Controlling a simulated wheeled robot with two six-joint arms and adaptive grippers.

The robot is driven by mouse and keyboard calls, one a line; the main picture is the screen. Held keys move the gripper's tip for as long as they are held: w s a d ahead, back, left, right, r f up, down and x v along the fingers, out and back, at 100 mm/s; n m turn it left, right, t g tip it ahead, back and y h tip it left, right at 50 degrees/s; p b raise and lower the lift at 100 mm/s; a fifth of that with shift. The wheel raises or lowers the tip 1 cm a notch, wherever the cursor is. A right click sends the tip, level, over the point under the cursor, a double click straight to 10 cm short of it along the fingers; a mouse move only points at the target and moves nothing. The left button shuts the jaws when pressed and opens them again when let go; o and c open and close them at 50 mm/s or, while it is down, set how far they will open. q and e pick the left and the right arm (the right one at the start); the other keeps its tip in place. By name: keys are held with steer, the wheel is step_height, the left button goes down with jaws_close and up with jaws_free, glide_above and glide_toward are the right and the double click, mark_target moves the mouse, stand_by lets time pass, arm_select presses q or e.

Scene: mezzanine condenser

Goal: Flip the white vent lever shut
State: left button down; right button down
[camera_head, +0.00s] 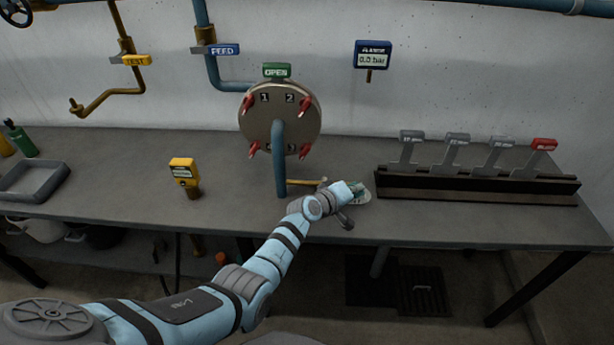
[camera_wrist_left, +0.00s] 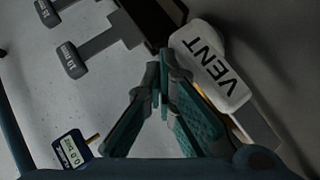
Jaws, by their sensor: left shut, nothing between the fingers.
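The white vent lever (camera_wrist_left: 215,65), its handle marked VENT, lies just right of my fingers in the left wrist view. Its grey arm runs toward the lower right, partly hidden by my gripper. In the head view its white handle (camera_head: 364,198) shows low over the bench's front part, largely covered by my gripper. A brass pipe (camera_head: 308,183) runs toward it from the blue pipe. My left gripper (camera_wrist_left: 162,76) is shut and empty, fingertips together, close beside the handle; I cannot tell whether they touch. It also shows in the head view (camera_head: 352,188). My right gripper is out of view.
A round plate (camera_head: 262,112) with red handles and a blue pipe (camera_head: 279,160) stands left of my gripper. A rack (camera_head: 470,190) with several tagged levers is to the right. A yellow gauge (camera_head: 184,171) and grey tray (camera_head: 35,182) stand left. Bench between gauge and tray is clear.

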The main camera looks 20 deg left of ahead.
arm_select(q)
step_height(320, 180, up, 6)
steer(key=p, duration=0.5)
steer(key=shift+s+f, duration=0.15)
steer(key=shift+f, duration=0.1)
steer(key=s+d+r+p, duration=0.1)
steer(key=s+r+p, duration=0.3)
steer(key=s+r, duration=0.1)
steer(key=shift+s+d+r, duration=0.25)
steer(key=shift+s+d, duration=0.1)
steer(key=shift+s, duration=0.45)
